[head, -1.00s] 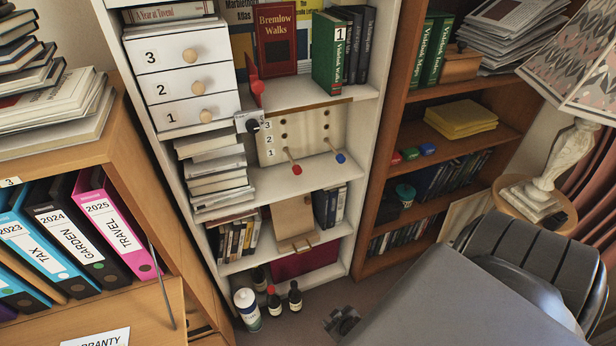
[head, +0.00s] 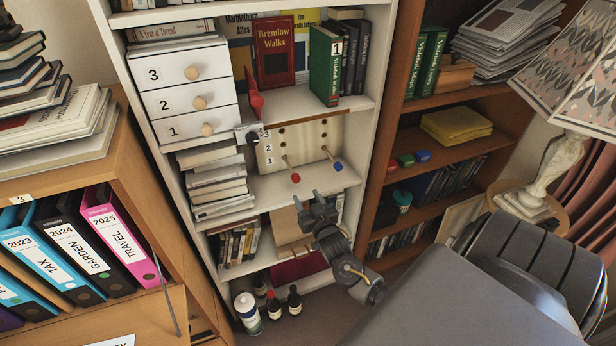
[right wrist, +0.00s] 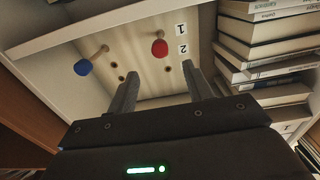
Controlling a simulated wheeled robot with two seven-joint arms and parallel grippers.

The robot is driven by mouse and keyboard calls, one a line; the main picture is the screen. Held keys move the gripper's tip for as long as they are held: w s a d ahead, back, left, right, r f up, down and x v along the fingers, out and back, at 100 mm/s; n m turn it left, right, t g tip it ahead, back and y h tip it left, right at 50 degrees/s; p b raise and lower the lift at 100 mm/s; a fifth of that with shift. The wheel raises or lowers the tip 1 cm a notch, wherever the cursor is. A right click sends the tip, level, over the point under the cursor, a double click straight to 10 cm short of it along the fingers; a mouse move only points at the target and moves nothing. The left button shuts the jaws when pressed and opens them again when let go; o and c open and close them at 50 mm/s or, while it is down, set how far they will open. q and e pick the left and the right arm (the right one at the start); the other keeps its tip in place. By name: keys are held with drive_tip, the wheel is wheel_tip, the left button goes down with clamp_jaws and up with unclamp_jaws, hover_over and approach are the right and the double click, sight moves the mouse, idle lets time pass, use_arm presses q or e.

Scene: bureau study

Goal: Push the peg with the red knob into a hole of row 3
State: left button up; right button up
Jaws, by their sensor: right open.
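The peg with the red knob (head: 295,178) sticks out of the light wooden peg board (head: 303,141), level with the label 1. The red knob also shows in the right wrist view (right wrist: 159,48). A peg with a blue knob (head: 338,166) sticks out to its right, also in the lowest row; it shows in the right wrist view too (right wrist: 82,67). The holes beside labels 2 and 3 look empty. My right gripper (head: 308,198) is open and empty, below and in front of the red knob. Its fingers (right wrist: 159,82) are apart and touch nothing. My left gripper is out of view.
The board stands on a white bookcase shelf (head: 320,183). Stacked books (head: 217,178) crowd its left side; a small grey box with a black knob (head: 250,133) sits at its upper left corner. Bottles (head: 272,303) stand on the floor below. Open space lies before the board.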

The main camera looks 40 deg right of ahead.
sight(297, 181)
drive_tip(key=b+x, duration=0.4)
drive_tip(key=x, duration=0.4)
drive_tip(key=shift+w+d+f, duration=0.1)
drive_tip(key=shift+w+d, duration=0.05)
drive_tip(key=shift+w, duration=0.1)
drive_tip(key=shift+w+d+b, duration=0.1)
drive_tip(key=shift+w+b, duration=0.25)
drive_tip(key=shift+x, duration=0.75)
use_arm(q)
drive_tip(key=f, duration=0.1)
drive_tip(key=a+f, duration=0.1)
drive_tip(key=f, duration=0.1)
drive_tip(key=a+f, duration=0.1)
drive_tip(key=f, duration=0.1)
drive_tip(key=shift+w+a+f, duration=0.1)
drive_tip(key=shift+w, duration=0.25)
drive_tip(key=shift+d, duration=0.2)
use_arm(e)
drive_tip(key=shift+c, duration=0.9)
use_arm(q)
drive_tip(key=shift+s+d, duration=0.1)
use_arm(e)
drive_tip(key=c, duration=0.9)
